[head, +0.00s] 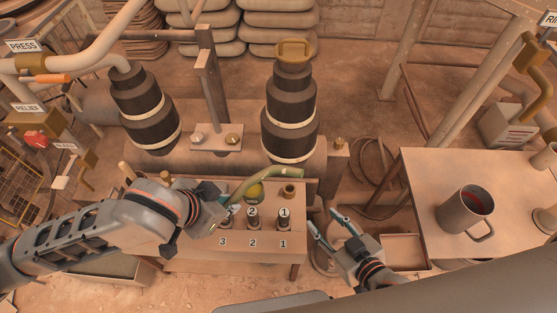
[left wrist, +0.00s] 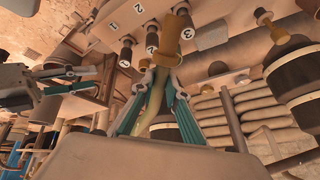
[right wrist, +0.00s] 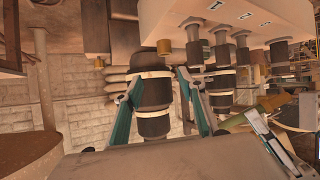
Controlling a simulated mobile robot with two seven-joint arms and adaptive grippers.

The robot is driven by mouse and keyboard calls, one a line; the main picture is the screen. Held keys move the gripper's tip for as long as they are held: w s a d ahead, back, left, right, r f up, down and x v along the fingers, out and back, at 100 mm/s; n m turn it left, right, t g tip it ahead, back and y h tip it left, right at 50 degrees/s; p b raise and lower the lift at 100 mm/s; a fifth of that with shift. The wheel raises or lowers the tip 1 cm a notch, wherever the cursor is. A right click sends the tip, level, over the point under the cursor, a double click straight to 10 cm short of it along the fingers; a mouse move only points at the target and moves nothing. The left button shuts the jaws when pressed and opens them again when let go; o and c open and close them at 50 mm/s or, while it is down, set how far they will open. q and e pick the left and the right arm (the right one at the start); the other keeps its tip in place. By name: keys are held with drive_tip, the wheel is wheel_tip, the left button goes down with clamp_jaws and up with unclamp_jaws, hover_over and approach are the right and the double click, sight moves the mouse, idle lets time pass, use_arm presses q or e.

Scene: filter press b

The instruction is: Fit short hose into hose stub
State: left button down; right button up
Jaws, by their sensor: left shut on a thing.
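The short hose (head: 272,175) is a curved green tube. My left gripper (head: 228,206) is shut on it near its left end, and its free end points right above the bench. In the left wrist view the pale hose (left wrist: 154,98) runs between the fingers (left wrist: 164,68), with an orange-brown cylindrical piece (left wrist: 173,36) just beyond the tips. Numbered stubs 1 (head: 284,222) and 2 (head: 253,222) stand on the bench beside the left gripper; stub 3 is partly hidden by it. A brown stub (head: 290,190) stands behind stub 1. My right gripper (head: 328,222) is open and empty, right of the bench.
The bench (head: 285,245) has a numbered front edge. Two dark ribbed columns (head: 290,110) rise behind it. A side table (head: 425,190) on the right holds a grey mug (head: 464,212).

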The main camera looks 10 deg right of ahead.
use_arm(q)
drive_tip(key=w+d+f+m+g+h+b, duration=0.1)
drive_tip(key=w+d+m+g+h+b, duration=0.15)
drive_tip(key=d+m+h+b, duration=0.35)
drive_tip(key=w+d+f+m+g+h+b, duration=0.1)
drive_tip(key=d+m+g+h+b, duration=0.15)
drive_tip(key=d+g+h, duration=0.4)
drive_tip(key=w+d+f+n+t+h+b, duration=0.1)
drive_tip(key=w+d+t+h+b, duration=0.1)
drive_tip(key=w, duration=0.6)
drive_tip(key=shift+d+t+b, duration=0.55)
drive_tip(key=shift+t+b, duration=0.35)
drive_tip(key=shift+t, duration=0.2)
use_arm(e)
drive_tip(key=shift+m+y, duration=0.4)
drive_tip(key=shift+y, duration=0.1)
drive_tip(key=a+f, duration=0.3)
drive_tip(key=shift+w+f, duration=0.1)
drive_tip(key=shift+f, duration=0.15)
use_arm(q)
drive_tip(key=shift+w+f+h, duration=0.1)
drive_tip(key=shift+h, duration=0.15)
